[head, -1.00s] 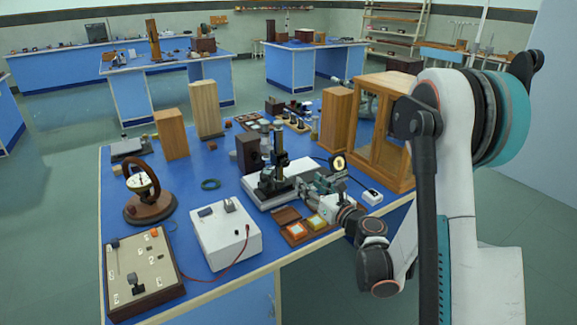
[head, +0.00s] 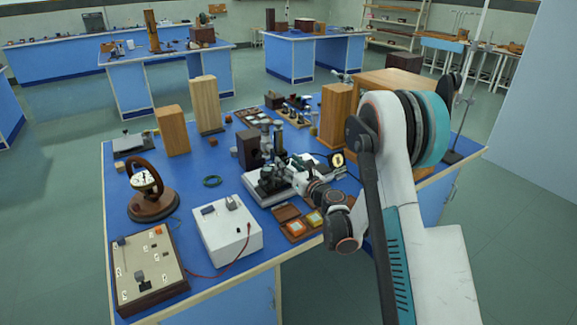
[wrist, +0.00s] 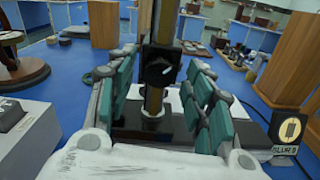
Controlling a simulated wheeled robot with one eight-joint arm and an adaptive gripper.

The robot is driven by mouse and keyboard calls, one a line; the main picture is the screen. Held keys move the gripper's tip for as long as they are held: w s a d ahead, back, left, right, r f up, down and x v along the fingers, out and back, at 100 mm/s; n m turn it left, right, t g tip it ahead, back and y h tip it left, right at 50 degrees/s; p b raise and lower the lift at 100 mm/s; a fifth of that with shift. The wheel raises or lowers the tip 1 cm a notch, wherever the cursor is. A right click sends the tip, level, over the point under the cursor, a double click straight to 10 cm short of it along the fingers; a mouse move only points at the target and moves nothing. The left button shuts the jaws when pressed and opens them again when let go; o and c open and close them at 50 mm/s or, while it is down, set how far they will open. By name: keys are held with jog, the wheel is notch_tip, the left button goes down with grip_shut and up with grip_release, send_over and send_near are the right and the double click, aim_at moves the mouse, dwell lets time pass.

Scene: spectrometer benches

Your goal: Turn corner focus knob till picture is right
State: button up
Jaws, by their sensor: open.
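My gripper (wrist: 162,80) is open, with its teal finger pads on either side of a black knob (wrist: 157,72) in the wrist view. The knob has a white mark pointing up and right. It sits on a dark upright column, which also shows in the head view (head: 271,134) on a white-topped base (head: 252,183). A gap shows between the knob and each finger; how far ahead the knob lies is hard to tell. A small dark display (wrist: 290,127) at the right reads something like "BLUR 9". It also shows in the head view (head: 338,160). My gripper covers part of the instrument there.
A white box (head: 228,234) with a red wire and a switch panel (head: 150,268) stand at the front left. Wooden blocks (head: 172,130) and a wooden cabinet (head: 335,115) stand behind.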

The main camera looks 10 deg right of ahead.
jog(key=c, duration=1.1)
jog(key=shift+m, duration=0.4)
jog(key=m+b, duration=0.1)
jog(key=m, duration=0.2)
jog(key=shift+b, duration=0.4)
jog(key=m+b, duration=0.1)
jog(key=m, duration=0.3)
jog(key=shift+b, duration=0.3)
jog(key=m+b, duration=0.1)
jog(key=m, duration=0.3)
jog(key=shift+m+b, duration=0.4)
jog(key=shift+m, duration=1.5)
